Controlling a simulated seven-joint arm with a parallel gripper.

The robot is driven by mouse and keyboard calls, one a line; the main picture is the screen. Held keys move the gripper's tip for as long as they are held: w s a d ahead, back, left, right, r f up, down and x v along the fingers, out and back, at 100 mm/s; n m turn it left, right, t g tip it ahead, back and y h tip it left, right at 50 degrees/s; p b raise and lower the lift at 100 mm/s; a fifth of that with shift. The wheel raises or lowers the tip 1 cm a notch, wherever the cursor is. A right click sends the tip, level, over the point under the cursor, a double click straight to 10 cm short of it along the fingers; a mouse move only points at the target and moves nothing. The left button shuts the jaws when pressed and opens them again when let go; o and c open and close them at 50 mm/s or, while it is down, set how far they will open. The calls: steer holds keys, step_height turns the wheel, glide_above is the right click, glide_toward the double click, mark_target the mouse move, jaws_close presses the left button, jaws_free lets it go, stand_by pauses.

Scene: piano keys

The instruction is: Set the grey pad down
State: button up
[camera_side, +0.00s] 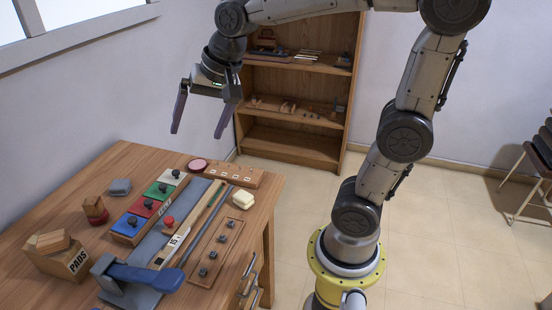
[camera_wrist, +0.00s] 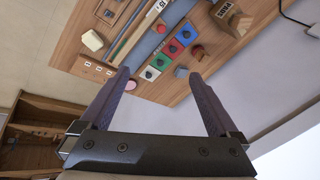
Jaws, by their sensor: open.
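The grey pad (camera_side: 119,187) lies flat on the wooden table, left of the row of coloured blocks; it also shows in the wrist view (camera_wrist: 181,72), near the inner side of one finger. My gripper (camera_side: 198,132) is open and empty, high above the far end of the table, well apart from the pad. In the wrist view my gripper (camera_wrist: 158,73) has its two fingers spread wide with nothing between them.
The wooden table (camera_side: 125,160) holds a block row (camera_side: 150,205), a red stamp (camera_side: 95,209), a PADS box (camera_side: 62,258), a blue-handled tool (camera_side: 140,275), a pink disc (camera_side: 197,165) and a cream block (camera_side: 243,199). A shelf (camera_side: 295,105) stands behind.

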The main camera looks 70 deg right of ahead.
steer(key=s+f+n, duration=0.2)
steer(key=s+n, duration=0.3)
steer(key=s, duration=0.3)
steer(key=s+f+n, duration=0.2)
steer(key=s+n, duration=0.3)
steer(key=s, duration=0.3)
steer(key=shift+a+f+t+h, duration=0.25)
steer(key=shift+a+t+h, duration=0.05)
